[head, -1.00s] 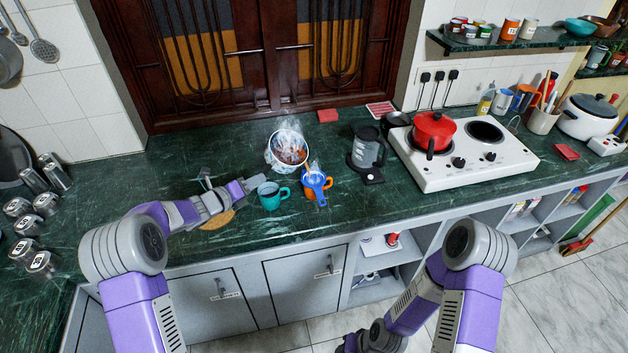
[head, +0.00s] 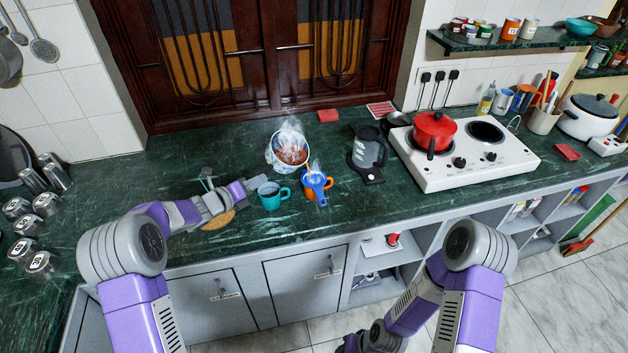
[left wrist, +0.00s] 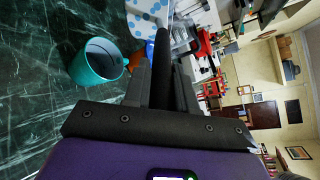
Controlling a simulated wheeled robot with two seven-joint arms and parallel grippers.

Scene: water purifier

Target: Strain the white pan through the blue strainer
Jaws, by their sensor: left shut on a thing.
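The white pan (head: 272,158) with blue dots is tilted, its opening toward me, with steaming brown-red contents showing inside. My left gripper (head: 256,184) is shut on the pan's dark handle, which shows between the fingers in the left wrist view (left wrist: 164,62). The pan's dotted wall (left wrist: 147,20) shows at the top there. The blue strainer (head: 316,181) sits over an orange mug (head: 329,186), just right of and nearer than the pan. My right gripper is not seen.
A teal mug (head: 270,197) stands between my left gripper and the strainer; it is also in the left wrist view (left wrist: 97,62). A glass jug (head: 367,152) and a white stove with a red pot (head: 434,130) are to the right. The counter at left is mostly clear.

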